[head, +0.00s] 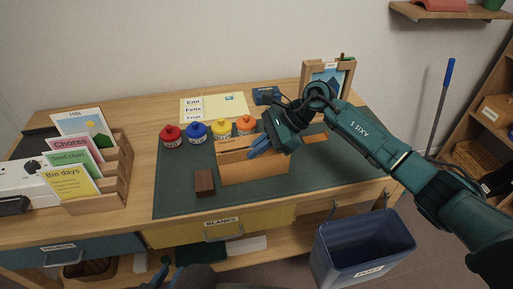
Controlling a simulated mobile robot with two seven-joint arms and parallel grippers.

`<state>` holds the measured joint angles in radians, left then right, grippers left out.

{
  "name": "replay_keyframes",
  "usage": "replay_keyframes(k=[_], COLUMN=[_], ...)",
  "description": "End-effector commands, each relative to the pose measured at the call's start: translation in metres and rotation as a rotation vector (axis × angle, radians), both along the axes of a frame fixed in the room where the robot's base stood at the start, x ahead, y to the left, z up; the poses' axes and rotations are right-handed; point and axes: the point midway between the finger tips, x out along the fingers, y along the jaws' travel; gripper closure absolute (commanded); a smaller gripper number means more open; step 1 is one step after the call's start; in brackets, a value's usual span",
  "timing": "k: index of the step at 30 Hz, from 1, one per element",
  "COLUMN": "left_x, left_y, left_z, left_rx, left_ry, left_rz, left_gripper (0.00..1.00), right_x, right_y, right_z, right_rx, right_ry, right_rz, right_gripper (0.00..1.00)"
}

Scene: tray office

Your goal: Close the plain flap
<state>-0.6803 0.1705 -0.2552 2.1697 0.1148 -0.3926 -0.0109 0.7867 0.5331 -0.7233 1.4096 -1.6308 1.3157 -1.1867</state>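A tan box (255,172) stands on the dark green mat (330,165) in the middle of the desk. Its tan top (232,146) shows at the left; I cannot tell which part is the plain flap or how far it is folded. My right gripper (256,150) comes in from the right, with its blue fingertips low over the top of the box. The fingers look close together with nothing seen between them; whether they touch the box is unclear. Part of my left gripper (158,281) shows at the bottom edge, mostly cut off.
A dark brown block (204,183) stands left of the box. A card rack (118,185) is at the left, a picture frame (349,82) behind right. A blue bin (365,248) stands below.

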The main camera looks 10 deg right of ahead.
Motion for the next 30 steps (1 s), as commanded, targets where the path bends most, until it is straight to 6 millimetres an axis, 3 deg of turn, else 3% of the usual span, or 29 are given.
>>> replay_keyframes(k=[9,19,30], left_x=[-0.001,-0.001,-0.001], left_y=[0.0,0.0,-0.002], left_z=[-0.001,-0.002,-0.01], left_rx=[0.001,0.0,-0.013], left_ry=[0.002,0.003,0.005], left_rz=[0.0,-0.001,0.001], left_gripper=[0.75,0.75,0.75], right_x=[0.0,0.0,-0.003], right_y=[0.0,-0.004,-0.057], right_z=[0.0,0.004,0.054], right_rx=[0.001,0.0,-0.002], right_ry=[-0.001,-0.002,-0.005], right_rz=[0.0,-0.001,-0.002], right_gripper=[0.75,0.75,0.75])
